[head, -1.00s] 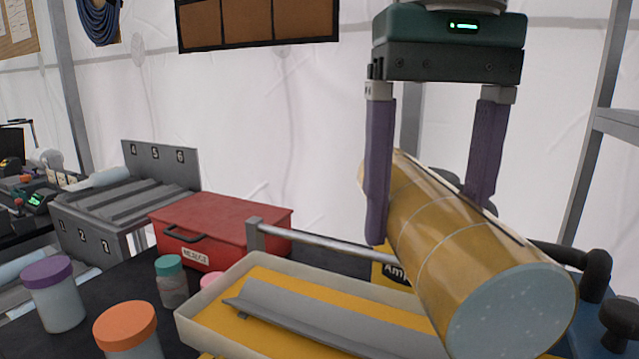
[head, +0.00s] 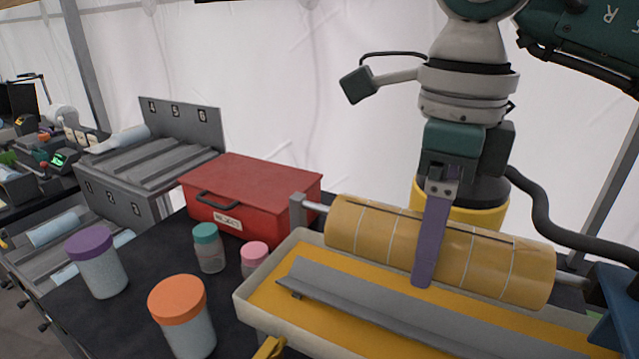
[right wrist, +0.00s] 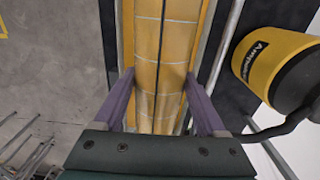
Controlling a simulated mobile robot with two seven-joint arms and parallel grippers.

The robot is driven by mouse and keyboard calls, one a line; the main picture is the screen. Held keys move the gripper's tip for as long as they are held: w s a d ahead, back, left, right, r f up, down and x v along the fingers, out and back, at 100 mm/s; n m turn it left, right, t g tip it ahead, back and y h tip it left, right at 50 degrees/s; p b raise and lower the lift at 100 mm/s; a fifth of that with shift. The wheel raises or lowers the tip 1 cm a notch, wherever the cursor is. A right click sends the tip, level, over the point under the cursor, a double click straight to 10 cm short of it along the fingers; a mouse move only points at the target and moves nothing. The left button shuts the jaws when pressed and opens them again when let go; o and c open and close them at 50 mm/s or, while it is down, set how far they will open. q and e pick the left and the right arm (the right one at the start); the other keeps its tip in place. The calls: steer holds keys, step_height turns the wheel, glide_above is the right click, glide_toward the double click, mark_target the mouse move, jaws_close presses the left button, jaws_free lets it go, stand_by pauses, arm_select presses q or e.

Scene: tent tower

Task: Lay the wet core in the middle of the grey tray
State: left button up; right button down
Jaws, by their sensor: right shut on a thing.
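The wet core (head: 375,235), a tan cylinder with pale rings and a dark lengthwise line, lies level in my right gripper (head: 428,280). The gripper points down, and its near finger crosses the front of the core. In the right wrist view the core (right wrist: 145,70) runs between the two purple fingers (right wrist: 160,100). The grey tray (head: 246,300) has a pale rim, a yellow inside and a grey angled trough (head: 350,297) along it. The core is at the tray's back long side, behind the trough. I cannot tell whether it touches the tray.
A metal rail (head: 315,206) runs behind the tray. A red reject box (head: 250,190) stands at the back left. Jars with orange (head: 178,300), purple (head: 90,245), teal (head: 205,233) and pink (head: 254,252) lids stand left of the tray. A yellow canister (right wrist: 270,60) stands beside the core.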

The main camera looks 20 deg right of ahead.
stand_by(0.3)
steer(key=shift+w, duration=0.1)
steer(key=shift+r+y, duration=0.1)
steer(key=shift+y, duration=0.2)
steer(key=shift+g+b, duration=0.4)
steer(key=shift+b, duration=0.05)
step_height(320, 180, down, 7)
steer(key=b, duration=0.5)
steer(key=shift+r+b, duration=0.2)
steer(key=shift+b, duration=0.1)
steer(key=shift+f+b, duration=0.7)
steer(key=shift+f, duration=0.05)
steer(key=shift+f+y, duration=0.2)
steer(key=shift+y, duration=0.1)
jaws_free()
